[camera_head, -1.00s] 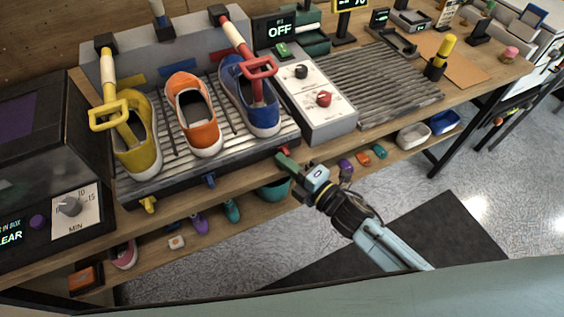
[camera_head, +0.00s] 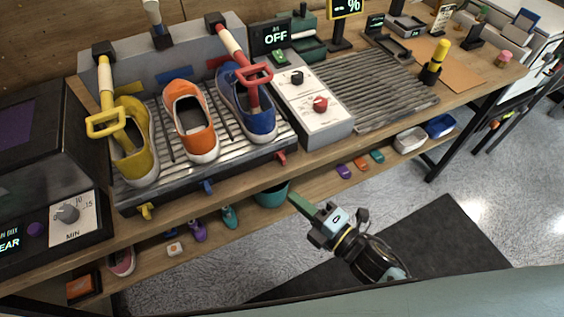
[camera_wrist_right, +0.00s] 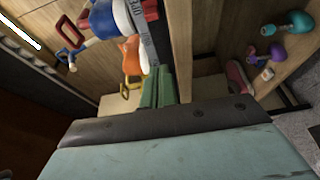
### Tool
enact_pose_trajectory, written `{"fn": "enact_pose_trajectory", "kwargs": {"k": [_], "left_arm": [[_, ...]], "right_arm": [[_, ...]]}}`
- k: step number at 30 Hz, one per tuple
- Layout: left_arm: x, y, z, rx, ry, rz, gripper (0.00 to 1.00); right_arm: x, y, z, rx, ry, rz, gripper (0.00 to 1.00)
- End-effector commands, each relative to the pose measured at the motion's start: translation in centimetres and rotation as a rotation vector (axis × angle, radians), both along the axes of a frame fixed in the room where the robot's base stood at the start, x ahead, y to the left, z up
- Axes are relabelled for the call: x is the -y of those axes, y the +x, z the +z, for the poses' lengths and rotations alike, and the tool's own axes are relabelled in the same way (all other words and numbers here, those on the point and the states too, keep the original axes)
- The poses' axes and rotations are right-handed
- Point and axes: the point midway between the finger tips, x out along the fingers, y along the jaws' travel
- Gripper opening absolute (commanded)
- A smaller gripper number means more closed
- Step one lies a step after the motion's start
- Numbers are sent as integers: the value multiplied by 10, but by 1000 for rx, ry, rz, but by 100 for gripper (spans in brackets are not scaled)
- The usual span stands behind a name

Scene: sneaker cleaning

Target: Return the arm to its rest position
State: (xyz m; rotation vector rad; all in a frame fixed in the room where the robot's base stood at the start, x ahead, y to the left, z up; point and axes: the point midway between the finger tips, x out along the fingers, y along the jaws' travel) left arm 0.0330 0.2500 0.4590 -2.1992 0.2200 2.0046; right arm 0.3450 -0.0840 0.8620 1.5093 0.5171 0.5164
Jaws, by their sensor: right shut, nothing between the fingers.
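My right gripper (camera_head: 301,204) is in front of the bench, low over the floor near the bench's front edge. Its green fingers are closed together and hold nothing. The fingers also show in the right wrist view (camera_wrist_right: 158,88), with the bench front and shelf beyond them. My left gripper is in neither current view. On the ribbed rack (camera_head: 178,140) stand a yellow shoe (camera_head: 139,160), an orange shoe (camera_head: 190,120) and a blue shoe (camera_head: 257,122). A yellow handle (camera_head: 106,122) stands in the yellow shoe and a red handle (camera_head: 252,76) in the blue one.
A control box (camera_head: 310,105) with two knobs and an "OFF" display (camera_head: 271,36) stand right of the rack. A grooved drain board (camera_head: 372,90) lies beyond. The lower shelf holds a teal bucket (camera_head: 273,194), small coloured items and trays (camera_head: 409,139).

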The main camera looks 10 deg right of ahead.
Motion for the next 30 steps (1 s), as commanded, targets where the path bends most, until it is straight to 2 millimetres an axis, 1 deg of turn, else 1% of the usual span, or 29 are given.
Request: {"fn": "enact_pose_trajectory", "kwargs": {"k": [2, 4, 5, 7, 8, 9, 11, 12, 14, 15, 17, 18, 20, 21, 23, 24, 25, 26, 27, 30], "left_arm": [[0, 0, 0, 0, 0, 0, 0], [1, 0, 0, 0, -1, 0, 0], [1, 0, 0, 0, -1, 0, 0], [1, 0, 0, 0, -1, 0, 0], [1, 0, 0, 0, -1, 0, 0], [1, 0, 0, 0, -1, 0, 0], [1, 0, 0, 0, -1, 0, 0], [1, 0, 0, 0, -1, 0, 0], [1, 0, 0, 0, -1, 0, 0], [1, 0, 0, 0, -1, 0, 0], [1, 0, 0, 0, -1, 0, 0], [1, 0, 0, 0, -1, 0, 0], [1, 0, 0, 0, -1, 0, 0], [1, 0, 0, 0, -1, 0, 0], [1, 0, 0, 0, -1, 0, 0], [1, 0, 0, 0, -1, 0, 0], [1, 0, 0, 0, -1, 0, 0], [1, 0, 0, 0, -1, 1, 0], [1, 0, 0, 0, -1, 1, 0], [1, 0, 0, 0, -1, 1, 0]], "right_arm": [[1, -1, 0, -1, 0, -1, 0], [3, 0, -7, -26, 5, -11, 0], [6, 1, -13, -47, 10, -21, 0], [16, 3, -38, -133, 32, -62, 0], [21, 3, -52, -184, 47, -87, 0], [30, 3, -75, -266, 71, -128, 0], [47, -2, -114, -404, 114, -206, 0], [59, -8, -142, -503, 149, -267, 0], [78, -22, -183, -649, 203, -365, 0], [89, -34, -209, -743, 241, -433, 0], [106, -56, -246, -880, 296, -542, 0], [116, -73, -269, -968, 336, -618, 0], [130, -103, -302, -1095, 393, -738, 0], [138, -126, -321, -1176, 433, -822, 0], [149, -161, -346, -1288, 487, -949, 0], [153, -185, -360, -1355, 522, -1031, 0], [157, -202, -369, -1399, 545, -1090, 0], [159, -219, -376, -1441, 566, -1147, 0], [161, -239, -384, -1488, 594, -1218, 0], [164, -281, -397, -1574, 641, -1360, 0]]}}
